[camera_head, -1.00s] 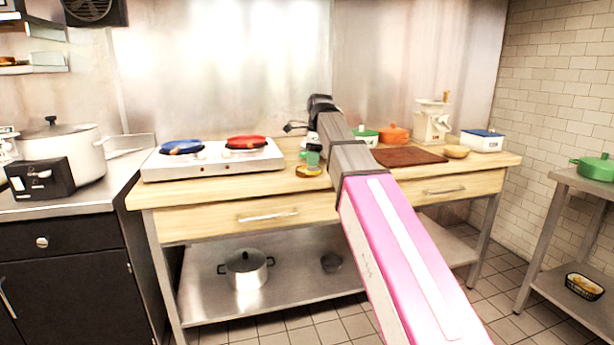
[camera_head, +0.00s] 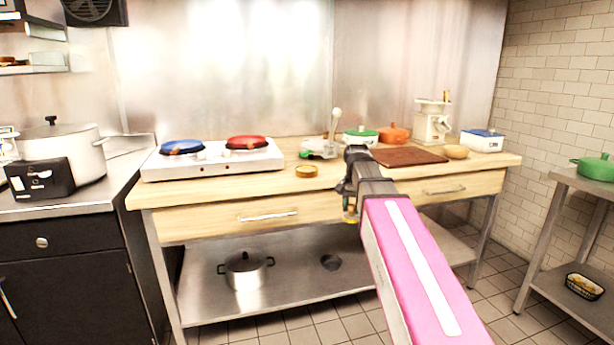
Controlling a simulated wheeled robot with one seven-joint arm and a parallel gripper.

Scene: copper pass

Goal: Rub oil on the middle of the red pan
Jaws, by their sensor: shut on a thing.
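The red pan (camera_head: 246,142) sits on the right plate of the white two-plate hob (camera_head: 212,165), at the left of the wooden table. A small round yellow-brown dish (camera_head: 306,171) stands on the table right of the hob; it may hold the oil, but I cannot tell. My gripper (camera_head: 350,207) points down at the table's front edge, right of the dish and apart from it. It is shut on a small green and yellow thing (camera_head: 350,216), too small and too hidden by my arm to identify. The pan's middle shows no clear detail.
A blue pan (camera_head: 182,147) sits on the left plate. Behind my arm are a device with a pale lever (camera_head: 320,148), a green-lidded pot (camera_head: 360,136), an orange pot (camera_head: 394,133) and a brown board (camera_head: 408,156). The tabletop before the dish is clear.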

